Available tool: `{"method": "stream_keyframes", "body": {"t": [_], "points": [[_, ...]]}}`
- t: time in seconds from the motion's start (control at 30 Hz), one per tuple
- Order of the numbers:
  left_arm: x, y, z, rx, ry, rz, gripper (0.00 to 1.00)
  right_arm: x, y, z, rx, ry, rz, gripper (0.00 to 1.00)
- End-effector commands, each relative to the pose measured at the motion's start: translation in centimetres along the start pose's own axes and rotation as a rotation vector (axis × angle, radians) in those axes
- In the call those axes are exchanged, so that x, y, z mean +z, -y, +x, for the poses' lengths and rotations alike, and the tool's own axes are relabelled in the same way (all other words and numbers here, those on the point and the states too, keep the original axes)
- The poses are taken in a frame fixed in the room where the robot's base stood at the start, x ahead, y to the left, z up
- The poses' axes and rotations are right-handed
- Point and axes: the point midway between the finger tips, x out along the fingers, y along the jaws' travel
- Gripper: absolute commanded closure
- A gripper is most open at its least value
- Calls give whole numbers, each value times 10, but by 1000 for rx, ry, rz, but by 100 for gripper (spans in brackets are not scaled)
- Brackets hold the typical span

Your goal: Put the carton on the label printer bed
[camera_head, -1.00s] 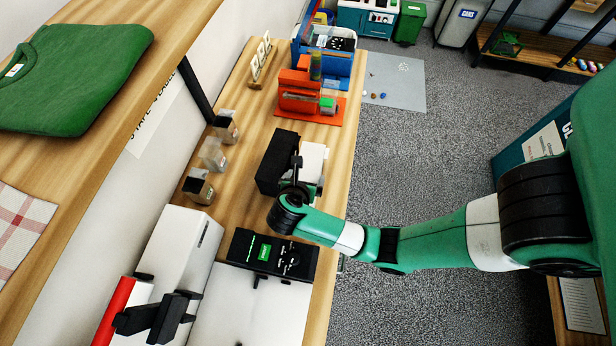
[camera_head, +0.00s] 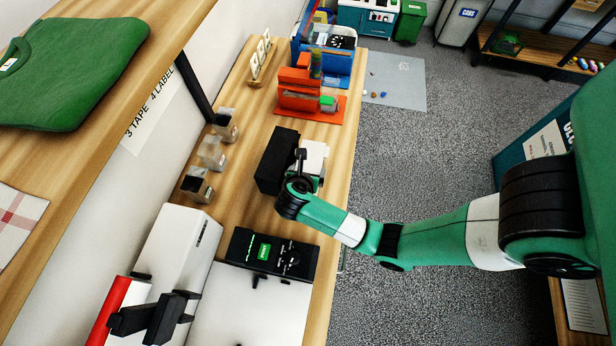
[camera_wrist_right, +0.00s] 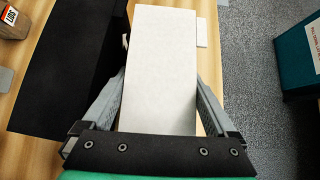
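A white box (camera_head: 314,155), which looks like the carton, stands on the wooden bench beside a long black box. It also fills the middle of the right wrist view (camera_wrist_right: 165,65). My right gripper (camera_head: 301,160) is at the box, with one finger on each side of it in the wrist view. Narrow gaps show near the finger bases; contact at the tips is unclear. A black panel with a green screen (camera_head: 264,252) and a flat white surface (camera_head: 250,308) in front may be the label printer and its bed. My left gripper is not in view.
The black box (camera_head: 274,160) is close on the left of the white box. Several small bins (camera_head: 196,184) line the wall. An orange stand (camera_head: 300,95) is farther back. A white machine with a red part (camera_head: 112,308) stands at the lower left. The bench's right edge is near.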

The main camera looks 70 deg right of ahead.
Motion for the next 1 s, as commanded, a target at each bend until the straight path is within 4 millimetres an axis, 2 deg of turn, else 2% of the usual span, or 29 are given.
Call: {"method": "stream_keyframes", "body": {"t": [0.03,0.27,0.57,0.73,0.87,1.0], "points": [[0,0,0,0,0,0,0,0,0,0,0,0,0,59],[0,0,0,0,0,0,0,0,0,0,0,1,1,100],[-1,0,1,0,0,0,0,2,0,-2,1,1,1,100],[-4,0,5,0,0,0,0,14,-1,-13,2,2,3,100],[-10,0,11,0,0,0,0,26,0,-34,6,2,1,100],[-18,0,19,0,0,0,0,31,9,-78,10,0,1,100]]}}
